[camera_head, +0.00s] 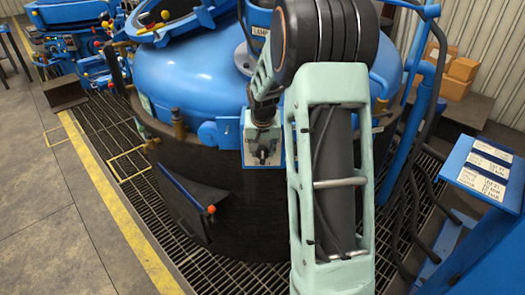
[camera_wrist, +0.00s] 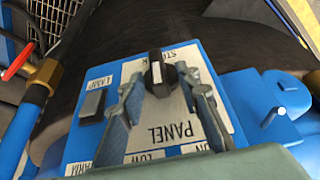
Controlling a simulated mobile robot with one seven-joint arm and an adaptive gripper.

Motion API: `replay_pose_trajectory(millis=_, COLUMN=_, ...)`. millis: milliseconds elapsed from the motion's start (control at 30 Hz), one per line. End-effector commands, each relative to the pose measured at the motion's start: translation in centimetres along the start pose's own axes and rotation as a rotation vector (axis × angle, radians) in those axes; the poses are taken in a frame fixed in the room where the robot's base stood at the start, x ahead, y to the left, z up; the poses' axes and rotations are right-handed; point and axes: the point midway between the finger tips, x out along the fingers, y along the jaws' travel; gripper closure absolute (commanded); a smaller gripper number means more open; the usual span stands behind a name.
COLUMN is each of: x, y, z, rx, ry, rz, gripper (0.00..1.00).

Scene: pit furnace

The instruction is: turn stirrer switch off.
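A black rotary knob (camera_wrist: 160,72) sits on a white-faced switch panel (camera_wrist: 172,115) in a blue surround. The word PANEL is legible, and a label beginning "ST" beside the knob is partly cut off. My gripper (camera_wrist: 162,80) is open, with one fingertip on each side of the knob in the wrist view and visible gaps between. How far the tips are from the panel face is hard to tell. In the head view the panel (camera_head: 251,157) is on the front of the blue vessel, and my gripper (camera_head: 264,112) is over its upper part.
A grey rocker switch (camera_wrist: 93,103) labelled LAMP is left of the knob. A blue bracket (camera_wrist: 272,105) juts out at right, and a brass fitting with a red handle (camera_wrist: 40,72) is at upper left. The blue furnace lid (camera_head: 185,75) is behind. A labelled blue cabinet (camera_head: 487,170) stands at right.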

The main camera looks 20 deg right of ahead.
Motion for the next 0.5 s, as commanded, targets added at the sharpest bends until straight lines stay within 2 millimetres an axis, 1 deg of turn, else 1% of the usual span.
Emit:
replay_pose_trajectory(millis=267, x=0.18, y=0.03, z=-0.01, rx=0.000, ry=0.000, rz=0.000, gripper=0.70)
replay_pose_trajectory(millis=367, x=0.17, y=0.02, z=-0.01, rx=0.000, ry=0.000, rz=0.000, gripper=0.78)
replay_pose_trajectory(millis=500, x=0.16, y=0.02, z=-0.01, rx=0.000, ry=0.000, rz=0.000, gripper=0.94)
